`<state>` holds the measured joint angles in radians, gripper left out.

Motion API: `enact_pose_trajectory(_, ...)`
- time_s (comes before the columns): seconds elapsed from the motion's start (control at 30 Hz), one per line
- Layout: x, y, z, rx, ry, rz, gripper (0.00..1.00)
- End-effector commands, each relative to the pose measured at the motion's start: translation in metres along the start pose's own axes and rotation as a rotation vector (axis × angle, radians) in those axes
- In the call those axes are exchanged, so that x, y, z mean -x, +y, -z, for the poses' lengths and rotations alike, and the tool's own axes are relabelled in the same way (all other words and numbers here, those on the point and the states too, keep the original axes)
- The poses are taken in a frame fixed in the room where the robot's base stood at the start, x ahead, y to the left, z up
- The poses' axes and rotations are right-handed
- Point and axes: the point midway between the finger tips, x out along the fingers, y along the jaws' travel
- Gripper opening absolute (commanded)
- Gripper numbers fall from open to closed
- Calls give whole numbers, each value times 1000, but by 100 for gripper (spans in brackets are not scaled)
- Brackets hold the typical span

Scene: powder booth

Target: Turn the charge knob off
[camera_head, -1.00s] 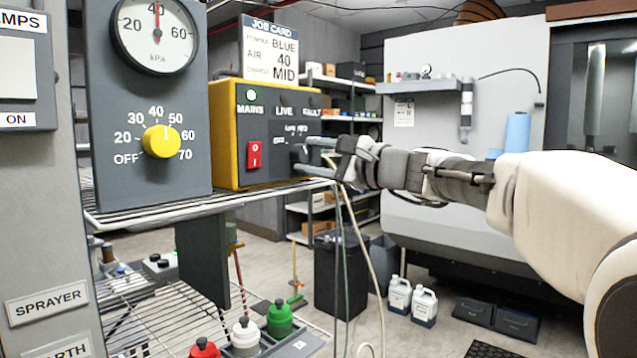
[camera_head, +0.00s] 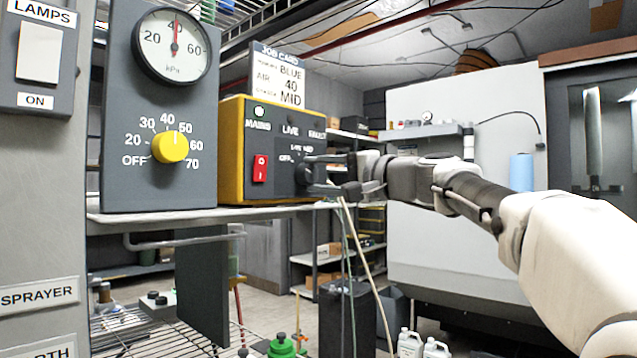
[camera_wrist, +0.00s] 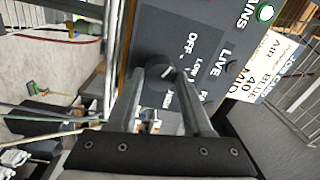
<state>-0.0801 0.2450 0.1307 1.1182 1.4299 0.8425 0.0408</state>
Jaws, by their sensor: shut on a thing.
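The charge knob (camera_wrist: 158,73) is a dark round knob with a white pointer line, on the dark face of the yellow-sided control box (camera_head: 231,150). OFF, LOW and further labels are printed around it. In the wrist view the line slants up to the right, toward the OFF and LOW side; its exact setting is hard to tell. My gripper (camera_wrist: 164,76) is shut on the knob, one finger on each side.
A red rocker switch (camera_head: 260,168) and a lit green MAINS lamp (camera_head: 259,111) are on the same box face. A grey gauge panel with a yellow knob (camera_head: 170,147) stands to the left. A job card (camera_head: 279,75) reads MID. Hoses hang below my gripper.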

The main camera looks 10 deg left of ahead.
Motion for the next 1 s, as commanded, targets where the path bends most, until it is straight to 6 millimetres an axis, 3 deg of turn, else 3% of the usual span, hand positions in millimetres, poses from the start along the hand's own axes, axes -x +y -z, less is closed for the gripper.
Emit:
enact_pose_trajectory(0.53, 0, 0, 0, 26, -1, 0, 0)
enact_pose_trajectory(0.57, 0, 0, 0, 26, -1, 0, 54)
enact_pose_trajectory(0.7, 0, 0, 0, 26, -2, 0, 79)
enact_pose_trajectory(1.0, 1, 0, 0, 25, -1, 0, 80)
